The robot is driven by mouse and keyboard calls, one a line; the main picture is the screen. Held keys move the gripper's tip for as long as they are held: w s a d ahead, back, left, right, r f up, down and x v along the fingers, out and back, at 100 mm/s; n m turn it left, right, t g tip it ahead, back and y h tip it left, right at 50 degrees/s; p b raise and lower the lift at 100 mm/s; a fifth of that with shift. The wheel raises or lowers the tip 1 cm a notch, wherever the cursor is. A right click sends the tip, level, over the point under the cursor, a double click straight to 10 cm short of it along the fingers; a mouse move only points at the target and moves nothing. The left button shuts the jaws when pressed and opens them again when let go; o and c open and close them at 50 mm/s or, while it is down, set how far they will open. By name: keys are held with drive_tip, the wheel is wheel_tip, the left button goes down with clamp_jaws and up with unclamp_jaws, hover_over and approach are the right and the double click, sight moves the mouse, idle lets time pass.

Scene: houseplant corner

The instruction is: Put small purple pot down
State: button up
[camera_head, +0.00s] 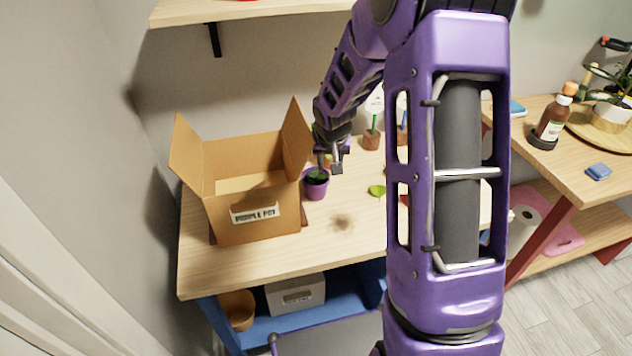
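The small purple pot (316,188) holds a little green plant and stands upright, just right of the cardboard box. I cannot tell whether its base touches the tabletop. My gripper (334,166) points down at the pot's upper right side, by the plant and rim. The fingers are small in this view, so I cannot tell whether they grip the pot or are apart from it. My purple arm crosses the middle of the view and hides part of the table.
An open cardboard box (252,226) with a label stands on the wooden table (290,262). A dark smudge marks the bare front area. A brown bottle (553,118) stands on the right-hand table.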

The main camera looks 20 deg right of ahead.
sight(316, 185)
drive_tip(key=x, duration=0.7)
drive_tip(key=shift+w+d, duration=0.15)
drive_tip(key=shift+w, duration=0.2)
drive_tip(key=shift+c, duration=0.2)
clamp_jaws()
idle(0.9)
